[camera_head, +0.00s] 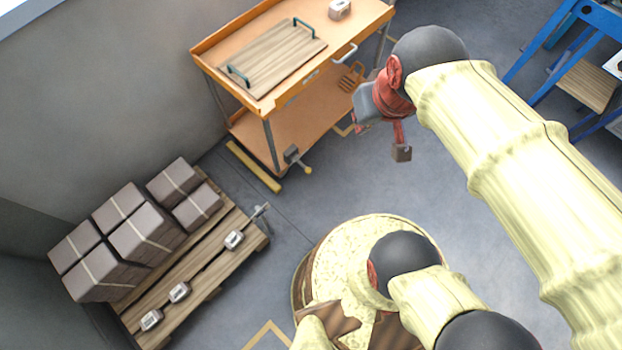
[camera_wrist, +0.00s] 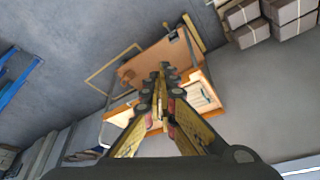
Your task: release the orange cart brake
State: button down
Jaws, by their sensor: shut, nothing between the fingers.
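The orange cart (camera_head: 285,85) stands against the wall at the top of the head view, with an upper and a lower shelf. At its near lower corner is a small grey pedal-like part with a yellow end (camera_head: 308,170), which looks like the brake; its exact setting is too small to tell. My gripper (camera_head: 402,153) hangs to the right of the cart's lower shelf, apart from the brake. In the wrist view my gripper (camera_wrist: 163,68) is shut and empty, its fingers covering part of the orange cart (camera_wrist: 140,72).
A wooden tray (camera_head: 272,60) with green handles lies on the cart. A yellow bar (camera_head: 253,167) lies on the floor beside it. A pallet (camera_head: 215,262) with several boxes stands lower left, and a round drum-like thing (camera_head: 310,270) lower middle. Floor between cart and drum is clear.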

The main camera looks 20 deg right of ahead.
jog(key=w+d+f+m+g+y+b, duration=0.1)
jog(key=w+f+m+g+y+b, duration=0.2)
jog(key=f, duration=1.1)
jog(key=w+f+m+g+y+b, duration=0.15)
jog(key=w+f, duration=0.25)
jog(key=f, duration=1)
jog(key=w+d+f+m+g+y+b, duration=0.1)
jog(key=w+f+m+g+y+b, duration=0.2)
jog(key=f, duration=1.1)
jog(key=a+f+m+t+y+b, duration=0.3)
jog(key=f+m, duration=0.6)
jog(key=f, duration=1.6)
jog(key=a+f+m+t+y+b, duration=0.1)
jog(key=a+f+m+t+b, duration=0.55)
jog(key=f, duration=1.85)
jog(key=w+d+f+m+t+h+p, duration=0.3)
jog(key=w+d+m, duration=0.4)
jog(key=w+d, duration=0.3)
jog(key=shift+w+d+f+m+t+h+p, duration=0.3)
jog(key=shift+w+f+m+t+h+p, duration=0.15)
jog(key=shift+w+t+h, duration=0.35)
jog(key=shift+f, duration=0.1)
